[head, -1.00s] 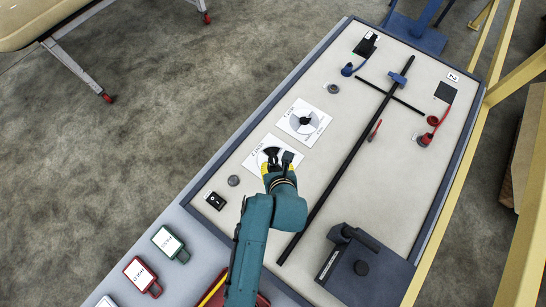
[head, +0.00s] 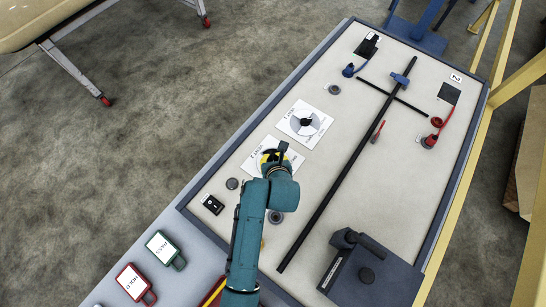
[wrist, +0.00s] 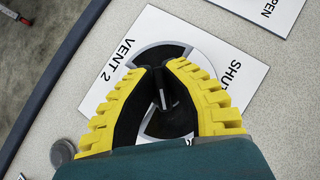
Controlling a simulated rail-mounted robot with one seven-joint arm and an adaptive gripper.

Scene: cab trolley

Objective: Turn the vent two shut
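The vent 2 plate (wrist: 215,50) is white, with a round grey-and-black dial and the words VENT 2 and SHUT. It also shows in the head view (head: 254,166), partly covered by my gripper (head: 274,153). In the wrist view my gripper (wrist: 162,68) has its yellow-backed fingers drawn in around the dark vent 2 knob (wrist: 163,98) at the dial's middle. The black pads close in on both sides of the knob. The fingers and wrist hide much of the dial, so I cannot read the pointer's exact setting.
The vent 1 plate (head: 304,123) lies just beyond, its black knob uncovered. A black rocker switch (head: 212,204) and a grey button (head: 232,184) sit close by on the left. A long black bar (head: 345,175) crosses the panel on the right, with a dark grey box (head: 362,275) near it.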

